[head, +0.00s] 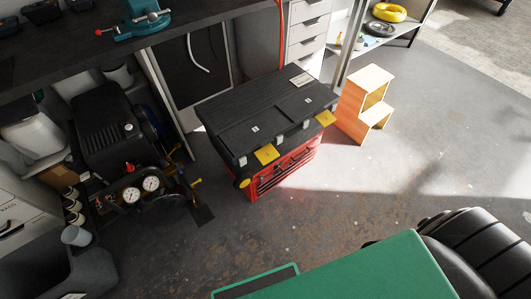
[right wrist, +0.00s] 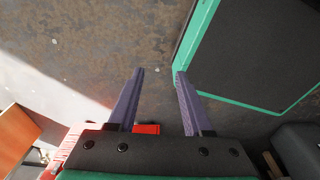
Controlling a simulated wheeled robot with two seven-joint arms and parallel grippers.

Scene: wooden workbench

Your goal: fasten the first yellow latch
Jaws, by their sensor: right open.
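A toolbox with a black lid (head: 265,110) and a red, drawer-fronted body (head: 285,172) stands on the floor in the middle of the head view. Two yellow latches sit along its front edge: one nearer the left (head: 266,154) and one at the right (head: 326,118). Both appear to jut outward from the lid edge as flat plates. My right gripper (right wrist: 157,88) shows in the right wrist view, with its two purple fingers apart and nothing between the tips. No latch is clearly visible in that view. My left gripper is not in view.
A wooden step stool (head: 365,102) stands right of the toolbox. A compressor with gauges (head: 130,185) stands at its left. The workbench (head: 70,38) with a teal vise (head: 143,20) is behind.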

